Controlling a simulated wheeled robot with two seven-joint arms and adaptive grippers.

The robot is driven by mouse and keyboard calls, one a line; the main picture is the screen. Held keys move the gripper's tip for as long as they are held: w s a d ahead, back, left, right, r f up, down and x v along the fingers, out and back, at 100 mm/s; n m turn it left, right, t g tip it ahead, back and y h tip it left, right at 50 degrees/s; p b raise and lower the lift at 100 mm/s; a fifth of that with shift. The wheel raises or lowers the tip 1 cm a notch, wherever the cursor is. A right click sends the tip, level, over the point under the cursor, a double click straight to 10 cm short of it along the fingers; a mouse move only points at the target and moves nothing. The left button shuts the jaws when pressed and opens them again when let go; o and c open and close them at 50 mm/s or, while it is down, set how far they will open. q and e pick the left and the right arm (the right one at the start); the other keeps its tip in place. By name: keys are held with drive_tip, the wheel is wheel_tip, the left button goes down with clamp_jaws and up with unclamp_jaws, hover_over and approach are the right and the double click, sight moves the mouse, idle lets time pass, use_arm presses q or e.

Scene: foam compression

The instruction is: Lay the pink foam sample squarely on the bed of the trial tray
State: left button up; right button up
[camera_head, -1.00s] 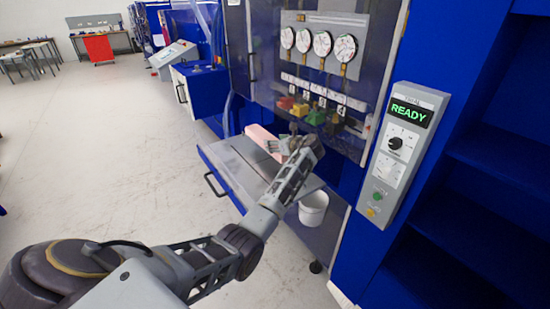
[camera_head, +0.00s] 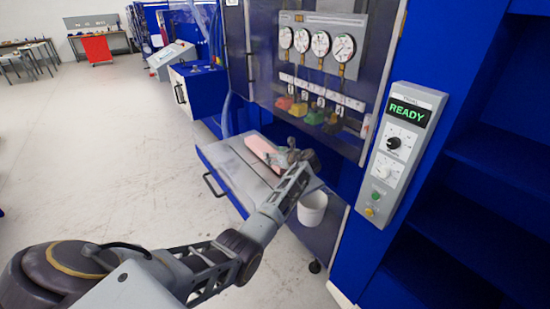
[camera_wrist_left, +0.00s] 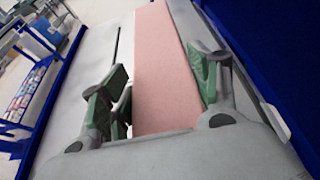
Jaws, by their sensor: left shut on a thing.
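The pink foam sample (camera_head: 260,146) is a long pink block over the grey trial tray (camera_head: 226,166), which juts from the blue machine. My left gripper (camera_head: 284,156) reaches over the tray from the right side of the foam and hides its near end. In the left wrist view, the foam (camera_wrist_left: 160,55) lies lengthwise between the green-padded fingers of my left gripper (camera_wrist_left: 163,78), which is shut on it. Its long sides run roughly along a dark slot in the tray's surface (camera_wrist_left: 85,70). I cannot tell whether its underside touches the bed. My right gripper is out of view.
A white bucket (camera_head: 312,208) stands below the tray's right end. Gauges and coloured knobs (camera_head: 308,108) sit on the panel behind the tray. A control box (camera_head: 402,150) reading READY is at the right.

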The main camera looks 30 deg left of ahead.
use_arm(q)
drive_tip(key=shift+f, duration=0.4)
drive_tip(key=o, duration=0.8)
drive_tip(key=shift+f, duration=0.1)
drive_tip(key=shift+s+d+r, duration=0.1)
drive_tip(key=shift+d+r, duration=0.2)
drive_tip(key=shift+d, duration=0.05)
drive_tip(key=shift+v, duration=5.6)
